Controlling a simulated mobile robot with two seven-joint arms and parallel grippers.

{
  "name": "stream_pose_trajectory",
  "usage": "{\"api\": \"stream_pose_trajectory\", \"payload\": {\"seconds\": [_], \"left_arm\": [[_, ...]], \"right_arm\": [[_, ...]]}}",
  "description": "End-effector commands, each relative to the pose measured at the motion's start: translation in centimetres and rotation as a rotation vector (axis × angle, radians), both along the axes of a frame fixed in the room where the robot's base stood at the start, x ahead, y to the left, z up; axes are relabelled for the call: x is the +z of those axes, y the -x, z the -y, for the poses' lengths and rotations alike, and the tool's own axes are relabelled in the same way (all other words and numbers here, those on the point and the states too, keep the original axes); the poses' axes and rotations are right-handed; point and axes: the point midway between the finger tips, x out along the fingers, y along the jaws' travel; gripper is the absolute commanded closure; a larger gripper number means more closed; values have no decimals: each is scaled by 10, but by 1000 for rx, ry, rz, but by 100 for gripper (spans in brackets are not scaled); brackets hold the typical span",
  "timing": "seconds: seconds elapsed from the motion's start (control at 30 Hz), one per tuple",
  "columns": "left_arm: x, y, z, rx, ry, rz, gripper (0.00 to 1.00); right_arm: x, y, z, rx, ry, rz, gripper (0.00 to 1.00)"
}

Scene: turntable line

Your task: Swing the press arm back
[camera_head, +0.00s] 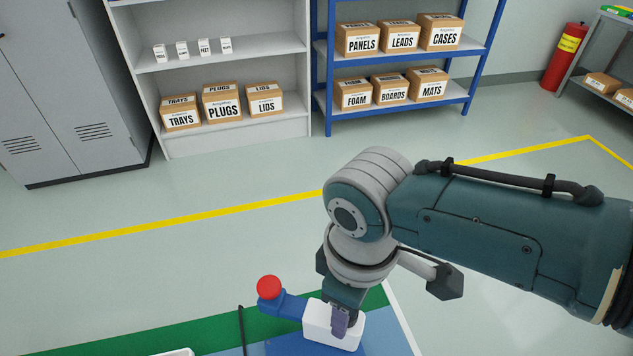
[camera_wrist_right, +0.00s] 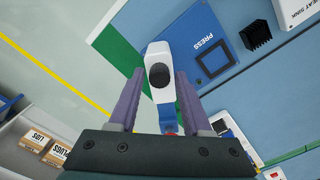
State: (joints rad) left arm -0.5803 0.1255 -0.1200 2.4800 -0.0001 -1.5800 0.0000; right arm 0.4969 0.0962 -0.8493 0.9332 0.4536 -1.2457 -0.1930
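The press arm is a blue bar (camera_head: 291,306) with a red ball knob (camera_head: 269,288) at one end and a white head (camera_head: 321,326) at the other. In the right wrist view the white head (camera_wrist_right: 160,58) carries a dark round pad, and the knob is mostly hidden behind my gripper body. My right gripper (camera_wrist_right: 159,76) is open, its purple fingers on either side of the white head. Whether they touch it is unclear. The blue press base (camera_wrist_right: 203,45), marked PRESS, lies beside the head. My left gripper is not in view.
A black finned heat sink (camera_wrist_right: 257,36) and a white labelled tray (camera_wrist_right: 299,12) lie on the blue table beyond the press base. Shelves with boxes and a grey locker (camera_head: 65,90) are far behind, across open floor.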

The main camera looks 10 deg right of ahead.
Motion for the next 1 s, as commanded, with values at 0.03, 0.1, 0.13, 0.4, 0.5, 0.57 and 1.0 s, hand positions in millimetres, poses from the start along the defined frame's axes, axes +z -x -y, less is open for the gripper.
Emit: {"api": "stream_pose_trajectory", "payload": {"seconds": [0.03,0.1,0.13,0.4,0.5,0.57,1.0], "left_arm": [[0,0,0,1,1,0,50],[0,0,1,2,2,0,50],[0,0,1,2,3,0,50],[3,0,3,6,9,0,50],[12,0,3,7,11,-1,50],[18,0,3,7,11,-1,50],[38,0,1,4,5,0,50]], "right_arm": [[0,0,0,1,1,1,45],[0,0,0,1,1,1,38],[0,0,0,1,1,1,38],[4,0,1,2,1,0,38],[19,0,0,2,0,1,38],[31,-1,1,2,1,4,38],[97,0,0,1,0,1,38]]}}
